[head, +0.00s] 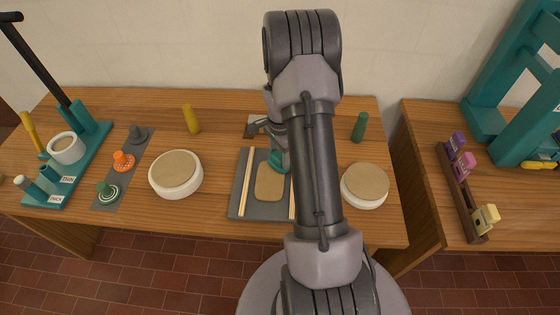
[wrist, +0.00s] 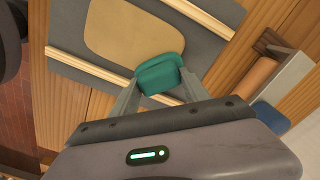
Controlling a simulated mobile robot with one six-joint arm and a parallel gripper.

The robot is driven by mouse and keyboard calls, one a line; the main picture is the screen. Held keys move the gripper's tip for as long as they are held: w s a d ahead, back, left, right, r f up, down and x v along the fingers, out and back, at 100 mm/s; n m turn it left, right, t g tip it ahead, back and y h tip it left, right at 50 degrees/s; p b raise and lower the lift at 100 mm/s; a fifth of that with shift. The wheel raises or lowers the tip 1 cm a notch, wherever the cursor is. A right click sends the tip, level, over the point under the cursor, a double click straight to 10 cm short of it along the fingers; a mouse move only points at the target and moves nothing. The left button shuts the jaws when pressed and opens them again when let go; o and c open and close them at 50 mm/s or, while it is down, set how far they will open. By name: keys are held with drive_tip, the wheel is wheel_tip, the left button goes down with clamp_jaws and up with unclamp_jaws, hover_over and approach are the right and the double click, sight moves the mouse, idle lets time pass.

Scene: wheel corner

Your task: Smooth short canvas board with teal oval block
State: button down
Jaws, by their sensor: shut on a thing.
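My gripper (wrist: 159,90) is shut on the teal oval block (wrist: 160,72), which sits between its two fingers in the wrist view. In the head view the block (head: 273,160) is partly hidden by my arm. The grey canvas board (head: 239,205) lies at the middle of the table with a tan slab (head: 269,184) on it and a pale wooden strip on each side. The block is at the slab's far right edge in the head view and overlaps that edge in the wrist view. I cannot tell whether it touches the slab.
Round white wheels with tan tops stand left (head: 161,188) and right (head: 359,201) of the board. A yellow cylinder (head: 191,119) and a green cylinder (head: 359,127) stand behind. A teal rack (head: 80,140) and a grey strip of small tools (head: 122,161) are at left. A small pale tray lies behind the board.

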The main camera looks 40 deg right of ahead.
drive_tip(key=shift+w+d, duration=0.25)
drive_tip(key=shift+w+a, duration=0.95)
drive_tip(key=shift+w, duration=0.1)
drive_tip(key=shift+s+a+b, duration=0.95)
drive_tip(key=shift+s+a, duration=0.7)
drive_tip(key=shift+a, duration=0.2)
drive_tip(key=shift+s+a+b, duration=0.95)
drive_tip(key=shift+s+a, duration=0.65)
drive_tip(key=shift+a, duration=0.25)
drive_tip(key=shift+s+a+f+b, duration=0.15)
drive_tip(key=shift+s+a+b, duration=0.5)
drive_tip(key=shift+s+a, duration=0.55)
drive_tip(key=shift+w+a, duration=0.9)
drive_tip(key=shift+w, duration=0.3)
drive_tip(key=shift+w+d+r, duration=0.2)
drive_tip(key=shift+w+d, duration=0.15)
drive_tip(key=shift+w, duration=0.05)
drive_tip(key=shift+w+d+f+p, duration=0.1)
drive_tip(key=shift+w+d+p, duration=0.05)
drive_tip(key=shift+w+d, duration=1.2)
drive_tip(key=shift+w+d+p, duration=0.15)
drive_tip(key=shift+w+d, duration=0.9)
drive_tip(key=shift+d, duration=0.5)
drive_tip(key=shift+w+d+r, duration=0.2)
drive_tip(key=shift+w+d, duration=0.15)
drive_tip(key=shift+d, duration=0.25)
drive_tip(key=shift+w+d+f+p, duration=0.15)
drive_tip(key=shift+w+d+p, duration=0.2)
drive_tip(key=shift+w+d, duration=0.8)
